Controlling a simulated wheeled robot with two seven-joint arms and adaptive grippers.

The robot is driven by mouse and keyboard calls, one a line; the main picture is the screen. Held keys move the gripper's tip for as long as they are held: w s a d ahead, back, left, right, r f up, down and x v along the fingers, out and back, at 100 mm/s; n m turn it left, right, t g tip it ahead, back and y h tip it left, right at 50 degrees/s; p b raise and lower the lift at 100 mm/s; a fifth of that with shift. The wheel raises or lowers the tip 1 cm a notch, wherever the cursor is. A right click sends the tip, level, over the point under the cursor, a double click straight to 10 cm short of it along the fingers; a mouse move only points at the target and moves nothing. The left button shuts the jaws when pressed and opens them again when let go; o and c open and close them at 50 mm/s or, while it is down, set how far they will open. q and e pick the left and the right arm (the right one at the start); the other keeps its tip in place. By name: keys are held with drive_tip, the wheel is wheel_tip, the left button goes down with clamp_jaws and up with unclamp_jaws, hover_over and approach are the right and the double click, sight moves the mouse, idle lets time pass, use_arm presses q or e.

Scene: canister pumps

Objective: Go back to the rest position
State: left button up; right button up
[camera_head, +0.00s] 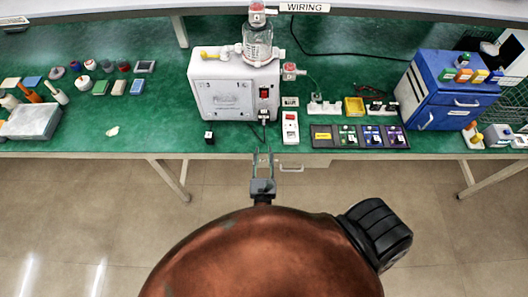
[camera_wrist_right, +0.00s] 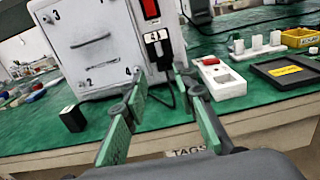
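My right gripper (camera_head: 263,153) is open and empty at the table's front edge, in front of the white pump unit (camera_head: 234,92). In the right wrist view its green-padded fingers (camera_wrist_right: 163,84) stand apart with nothing between them. The pump unit (camera_wrist_right: 95,42) rises beyond the fingertips, with a red switch (camera_wrist_right: 150,10) and a plugged-in black connector (camera_wrist_right: 157,48) on its right side. I cannot tell whether a fingertip touches the black cable behind it. My left gripper is not in view.
The green table (camera_head: 165,100) spans the view. A power strip (camera_head: 290,128), a dark tray (camera_head: 358,137) and a blue drawer cabinet (camera_head: 447,90) stand right of the pump. A small black block (camera_head: 209,137) lies near the front edge. The floor in front is clear.

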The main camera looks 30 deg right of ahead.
drive_tip(key=s+d+f+m+g+y, duration=0.1)
drive_tip(key=s+d+f+m+g, duration=0.15)
drive_tip(key=f, duration=0.85)
drive_tip(key=s+d+f+m+g+y, duration=0.1)
drive_tip(key=d+f+m+g+y, duration=0.15)
drive_tip(key=f, duration=0.95)
drive_tip(key=s+d+f+m+g+y, duration=0.2)
drive_tip(key=s+f+m+g, duration=0.55)
drive_tip(key=f, duration=0.75)
drive_tip(key=s+f+m+y, duration=0.1)
drive_tip(key=s+f+m, duration=0.4)
drive_tip(key=s, duration=0.5)
drive_tip(key=s+f+m+g+y, duration=0.1)
drive_tip(key=s+f+m, duration=0.4)
drive_tip(key=s, duration=0.5)
drive_tip(key=s+f+m+y, duration=0.2)
drive_tip(key=s+f+m, duration=0.3)
drive_tip(key=s, duration=0.6)
wheel_tip(320, 180, down, 2)
drive_tip(key=shift+a+f+m+g, duration=0.1)
drive_tip(key=shift+a+m+g, duration=0.2)
drive_tip(key=shift+m+g, duration=0.05)
